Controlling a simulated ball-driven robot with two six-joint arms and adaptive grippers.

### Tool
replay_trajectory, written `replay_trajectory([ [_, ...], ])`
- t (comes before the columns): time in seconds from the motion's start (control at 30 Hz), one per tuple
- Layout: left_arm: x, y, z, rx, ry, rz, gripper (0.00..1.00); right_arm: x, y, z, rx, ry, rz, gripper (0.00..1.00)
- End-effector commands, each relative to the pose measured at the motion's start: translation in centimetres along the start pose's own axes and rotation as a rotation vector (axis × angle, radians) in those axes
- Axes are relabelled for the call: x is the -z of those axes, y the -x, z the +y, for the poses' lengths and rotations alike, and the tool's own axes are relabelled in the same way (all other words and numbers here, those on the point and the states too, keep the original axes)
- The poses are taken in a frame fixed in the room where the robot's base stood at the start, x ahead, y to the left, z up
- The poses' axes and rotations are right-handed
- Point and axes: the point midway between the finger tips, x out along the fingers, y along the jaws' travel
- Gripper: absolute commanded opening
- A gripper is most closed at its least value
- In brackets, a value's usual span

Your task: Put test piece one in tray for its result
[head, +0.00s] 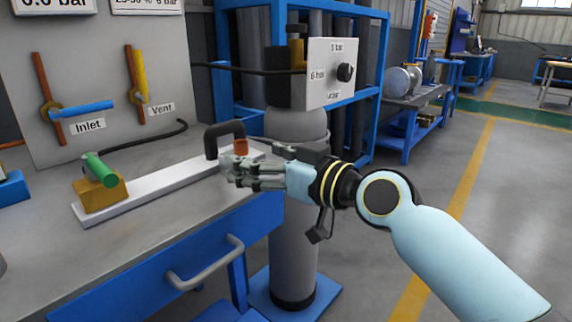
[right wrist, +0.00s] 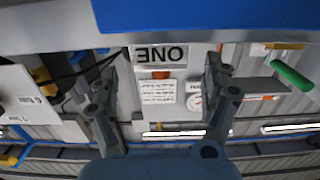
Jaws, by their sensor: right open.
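A long pale bar (head: 150,192) lies on the bench, with a brass block and green handle (head: 101,170) at its near left end. A black arched handle (head: 212,140) and a small orange cap (head: 241,146) stand at its far right end. In the right wrist view a pale plate lettered ONE (right wrist: 160,55), upside down, shows between the fingers; I cannot tell if it is this bar's end. My right gripper (head: 228,172) is open and empty at the bar's right end. It also shows in the right wrist view (right wrist: 164,72). My left gripper is out of view.
A panel (head: 95,75) with a blue Inlet lever (head: 82,109) and yellow Vent lever (head: 140,76) stands behind the bench. A grey cylinder (head: 292,220) stands beside the bench. A blue object, possibly a tray (head: 12,189), is cut off at the left.

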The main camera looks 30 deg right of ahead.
Motion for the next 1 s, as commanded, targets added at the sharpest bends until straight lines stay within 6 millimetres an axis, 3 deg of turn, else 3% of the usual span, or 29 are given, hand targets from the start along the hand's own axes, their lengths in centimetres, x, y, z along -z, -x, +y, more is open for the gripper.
replay_trajectory([
  [0.1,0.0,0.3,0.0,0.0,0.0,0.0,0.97,-0.1,2.9,0.0,0.002,0.004,-0.005,0.82],
  [0.3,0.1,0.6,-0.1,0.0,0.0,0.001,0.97,0.0,6.3,0.0,0.001,0.002,-0.003,0.82],
  [0.57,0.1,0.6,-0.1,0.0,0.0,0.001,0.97,0.0,7.4,0.0,0.001,-0.001,0.0,0.82],
  [0.67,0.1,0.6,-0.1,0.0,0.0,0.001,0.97,-1.4,7.3,0.5,-0.013,-0.006,-0.025,0.82],
  [0.77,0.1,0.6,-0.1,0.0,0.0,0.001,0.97,-6.4,7.3,2.1,-0.061,-0.024,-0.115,0.82],
  [0.87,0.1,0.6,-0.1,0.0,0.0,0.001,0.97,-15.3,8.5,4.3,-0.139,-0.053,-0.276,0.82],
  [1.0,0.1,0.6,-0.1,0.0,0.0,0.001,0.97,-29.9,13.8,5.9,-0.245,-0.096,-0.556,0.82],
])
